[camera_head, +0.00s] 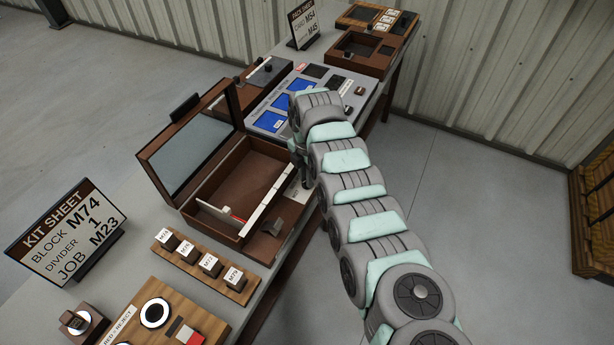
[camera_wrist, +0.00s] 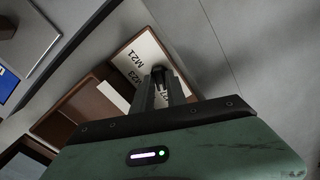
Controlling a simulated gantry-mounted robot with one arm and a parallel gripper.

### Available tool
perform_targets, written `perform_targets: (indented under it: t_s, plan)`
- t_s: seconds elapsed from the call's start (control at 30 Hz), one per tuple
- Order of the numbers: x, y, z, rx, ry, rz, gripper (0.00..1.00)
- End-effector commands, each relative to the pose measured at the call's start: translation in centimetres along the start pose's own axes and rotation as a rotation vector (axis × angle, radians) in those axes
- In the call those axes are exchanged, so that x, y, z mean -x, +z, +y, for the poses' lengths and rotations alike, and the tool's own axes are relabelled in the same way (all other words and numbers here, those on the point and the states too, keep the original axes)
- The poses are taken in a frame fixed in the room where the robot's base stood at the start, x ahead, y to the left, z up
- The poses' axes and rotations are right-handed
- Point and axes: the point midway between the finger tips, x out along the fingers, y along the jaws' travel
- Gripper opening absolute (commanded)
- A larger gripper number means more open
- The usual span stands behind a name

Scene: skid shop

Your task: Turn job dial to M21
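The job dial's white plate (camera_wrist: 144,58) shows in the wrist view, with the labels M21 and M23 readable and a third label partly hidden. The dark dial knob (camera_wrist: 160,73) is at the tips of my gripper (camera_wrist: 162,82). The two fingers are close together with a narrow gap; I cannot tell whether they press on the knob or which label it points to. In the head view my gripper (camera_head: 301,165) is over the right end of the brown open case (camera_head: 238,185), and my arm hides most of the dial.
The kit sheet (camera_head: 68,232) reads block M74, divider 1, job M23. A raised lid (camera_head: 190,143) stands at the case's left. Labelled blocks (camera_head: 209,264) sit in a wooden rack in front. A grey panel with blue screens (camera_head: 271,121) is behind.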

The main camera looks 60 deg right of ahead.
Motion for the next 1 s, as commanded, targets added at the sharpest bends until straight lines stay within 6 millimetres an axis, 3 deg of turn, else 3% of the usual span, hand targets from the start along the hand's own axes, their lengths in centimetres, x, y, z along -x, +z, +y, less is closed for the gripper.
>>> perform_targets:
  t_s: [0.2, 0.73, 1.0]
  plan:
    - [0.01, 0.01, 0.0, 0.0, 0.0, 0.0, 0.0]
    - [0.09, 0.01, 0.0, -0.013, 0.0, 0.0, 0.0]
    - [0.3, -0.09, 0.05, -0.124, -0.001, 0.0, 0.0]
